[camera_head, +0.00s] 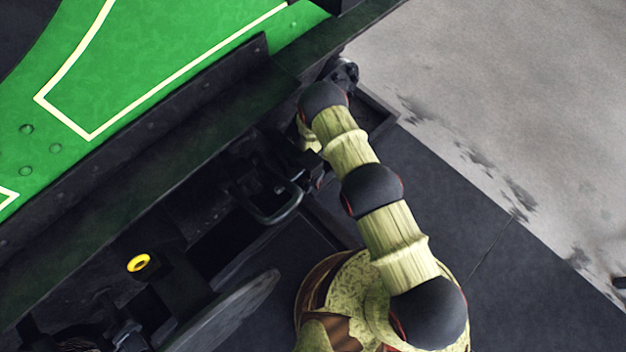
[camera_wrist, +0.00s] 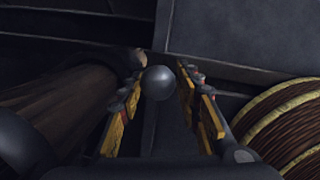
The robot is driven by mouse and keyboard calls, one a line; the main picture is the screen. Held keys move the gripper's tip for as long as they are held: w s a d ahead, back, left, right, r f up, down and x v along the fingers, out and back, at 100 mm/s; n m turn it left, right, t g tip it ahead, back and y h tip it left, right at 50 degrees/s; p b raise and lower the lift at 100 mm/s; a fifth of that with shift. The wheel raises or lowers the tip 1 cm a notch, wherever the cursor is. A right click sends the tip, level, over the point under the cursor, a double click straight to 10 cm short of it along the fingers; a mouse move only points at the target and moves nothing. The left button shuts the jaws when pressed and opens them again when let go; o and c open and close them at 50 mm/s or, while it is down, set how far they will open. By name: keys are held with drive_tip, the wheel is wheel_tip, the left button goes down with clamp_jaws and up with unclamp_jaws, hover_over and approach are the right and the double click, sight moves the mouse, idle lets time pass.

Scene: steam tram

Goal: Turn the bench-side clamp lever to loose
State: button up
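A dark round ball knob (camera_wrist: 159,83) shows in the wrist view between the fingertips of my gripper (camera_wrist: 158,78). It looks like the end of the clamp lever; its shaft and angle are hidden or too dark to tell. The two fingers, with yellow and red parts, stand apart on either side of the knob. A thin gap seems to remain beside it, so I see no firm grip. In the head view my gripper is mostly hidden in shadow under my arm, beside the green tram's lower edge. I cannot make out the lever there.
The green tram side (camera_head: 190,60) overhangs the dark underframe. A black loop handle (camera_head: 272,212) and a yellow-ringed fitting (camera_head: 139,263) stick out left of my arm. A brown cylinder (camera_wrist: 70,112) lies close left of my fingers. Open grey floor (camera_head: 530,110) lies at right.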

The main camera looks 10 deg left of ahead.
wheel_tip(320, 180, up, 12)
drive_tip(key=s, duration=0.1)
drive_tip(key=shift+s, duration=0.3)
drive_tip(key=shift+f, duration=0.1)
drive_tip(key=shift+c, duration=0.3)
